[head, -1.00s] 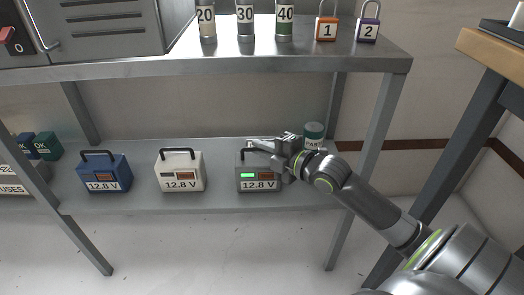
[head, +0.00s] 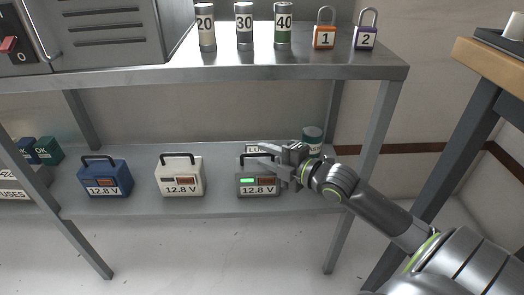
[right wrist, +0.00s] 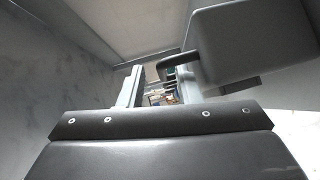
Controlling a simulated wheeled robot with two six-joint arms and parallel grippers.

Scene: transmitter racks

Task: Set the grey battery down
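The grey battery (head: 258,187) stands upright on the lower shelf, right of the white battery. Its front shows a lit green display and a "12.8 V" label. My right gripper (head: 261,153) is at its dark top handle, coming from the right, with its two fingers spread apart. In the right wrist view the fingers (right wrist: 160,92) are also apart. There the grey battery (right wrist: 255,45) fills the upper right, with its dark handle near the right finger. Part of the handle is hidden by the gripper in the head view. My left gripper is not in view.
A white battery (head: 180,177) and a blue battery (head: 105,178) stand to the left on the lower shelf (head: 220,207). A green-and-white can (head: 313,136) is behind my right gripper. The upper shelf (head: 230,70) overhangs, with cylinders and padlocks on it.

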